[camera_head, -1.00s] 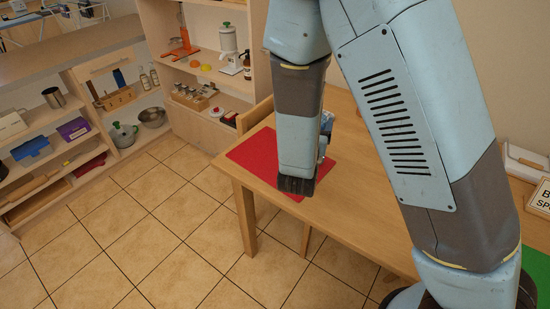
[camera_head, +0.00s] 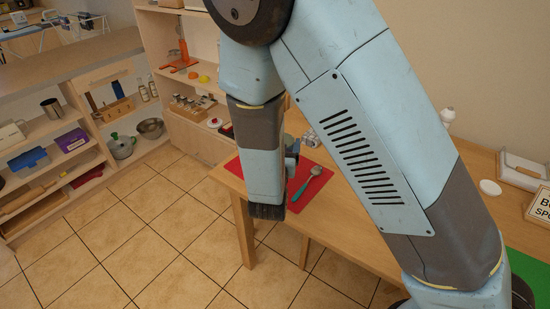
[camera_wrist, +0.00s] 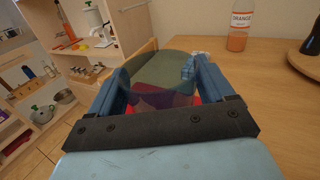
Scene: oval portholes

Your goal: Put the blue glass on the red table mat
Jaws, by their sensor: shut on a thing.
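The red table mat (camera_head: 319,181) lies on the near left corner of the wooden table, partly hidden behind my arm in the head view. In the wrist view a strip of red mat shows through and beside the glass. My gripper (camera_wrist: 158,82) is shut on the see-through blue glass (camera_wrist: 152,94), which sits between its two blue fingers. In the head view my gripper (camera_head: 292,152) is mostly hidden by my own arm, and I cannot make out the glass there. I cannot tell how high the glass is above the mat.
A spoon (camera_head: 305,187) lies on the mat's right part. A small pale object (camera_head: 311,138) stands behind the mat. An orange bottle (camera_wrist: 239,28) stands on the table. Shelves stand at the left.

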